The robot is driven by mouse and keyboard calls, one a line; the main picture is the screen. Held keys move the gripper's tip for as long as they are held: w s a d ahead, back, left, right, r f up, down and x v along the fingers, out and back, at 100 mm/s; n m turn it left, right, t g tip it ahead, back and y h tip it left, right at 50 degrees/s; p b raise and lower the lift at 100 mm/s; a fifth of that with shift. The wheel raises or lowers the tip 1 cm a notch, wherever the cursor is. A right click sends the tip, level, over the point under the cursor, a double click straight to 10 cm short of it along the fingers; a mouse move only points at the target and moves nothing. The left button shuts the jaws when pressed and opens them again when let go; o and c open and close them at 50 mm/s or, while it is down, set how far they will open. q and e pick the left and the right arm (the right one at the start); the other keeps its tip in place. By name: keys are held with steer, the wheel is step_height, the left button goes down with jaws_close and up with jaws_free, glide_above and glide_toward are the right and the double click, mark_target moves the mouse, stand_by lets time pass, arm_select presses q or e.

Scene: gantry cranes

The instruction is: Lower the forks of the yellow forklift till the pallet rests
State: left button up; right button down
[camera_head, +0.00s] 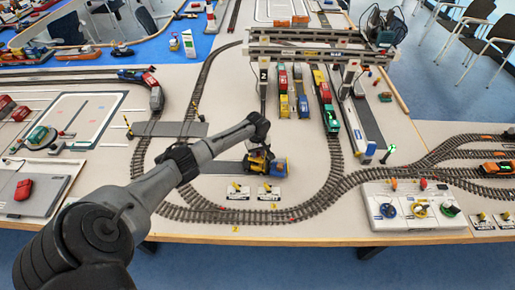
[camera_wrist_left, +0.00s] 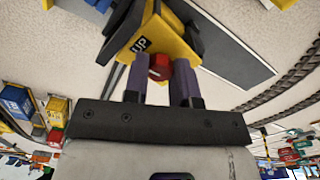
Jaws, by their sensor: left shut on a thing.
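The yellow forklift (camera_head: 257,165) stands on the layout inside the track loop, partly hidden under my left arm. In the left wrist view, its yellow body (camera_wrist_left: 150,42) carries a label reading UP. My left gripper (camera_wrist_left: 157,80) is at the forklift, its two fingers shut on a small red knob (camera_wrist_left: 159,66) beside that label. The forks and pallet are not clear in either view. My right gripper is not in view.
Curved track (camera_head: 270,214) runs around the forklift. Two small labelled switches (camera_head: 252,192) stand in front of it. A grey gantry crane (camera_head: 310,50) rises behind, over several wagons. A white control box (camera_head: 412,207) sits at the front right.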

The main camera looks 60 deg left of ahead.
mark_target(258, 153)
arm_select(q)
steer(key=n+p, duration=0.1)
steer(key=p, duration=0.1)
steer(key=n+p, duration=0.2)
steer(key=p, duration=0.1)
steer(key=shift+d+r+n, duration=0.1)
steer(key=shift+r+n, duration=0.2)
steer(key=shift+f+n+p, duration=0.15)
steer(key=shift+n+p, duration=0.75)
steer(key=shift+n, duration=0.2)
steer(key=shift+f+n+p, duration=0.1)
steer(key=shift+n+p, duration=0.5)
steer(key=shift+n, duration=0.5)
steer(key=o, duration=0.9)
steer(key=shift+o, duration=0.2)
step_height(258, 153, up, 6)
steer(key=p, duration=0.3)
steer(key=shift+f+p, duration=0.15)
steer(key=shift+p, duration=0.15)
step_height(258, 153, up, 8)
steer(key=p, duration=0.1)
steer(key=shift+p, duration=0.3)
